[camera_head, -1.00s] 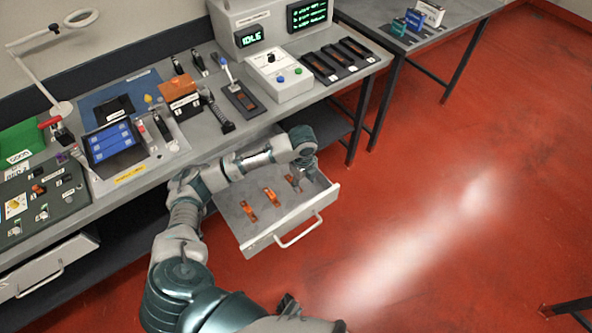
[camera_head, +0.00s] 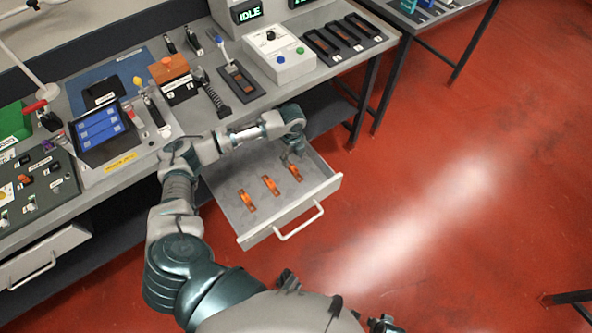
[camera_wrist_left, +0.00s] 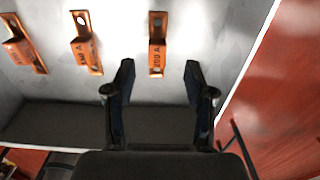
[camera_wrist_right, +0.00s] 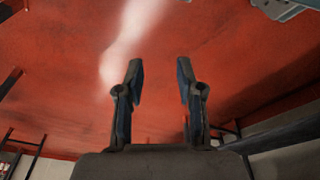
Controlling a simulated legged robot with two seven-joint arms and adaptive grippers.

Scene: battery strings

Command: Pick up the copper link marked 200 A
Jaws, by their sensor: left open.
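The copper link marked 200 A (camera_wrist_left: 157,58) lies flat in the open grey drawer, rightmost of three links in the left wrist view. It is also the rightmost link in the head view (camera_head: 295,172). My left gripper (camera_wrist_left: 159,77) is open and empty, with the link lined up between and just beyond its fingertips. How high the fingertips are above the link I cannot tell. In the head view my left gripper (camera_head: 292,154) is over the drawer's far right part. My right gripper (camera_wrist_right: 161,75) is open and empty above the red floor.
Two other copper links (camera_wrist_left: 86,52) (camera_wrist_left: 22,46) lie to the left in the drawer (camera_head: 222,187). The drawer's side wall is close to the right of the 200 A link. The workbench (camera_head: 190,118) with instruments stands behind the drawer. Red floor is open to the right.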

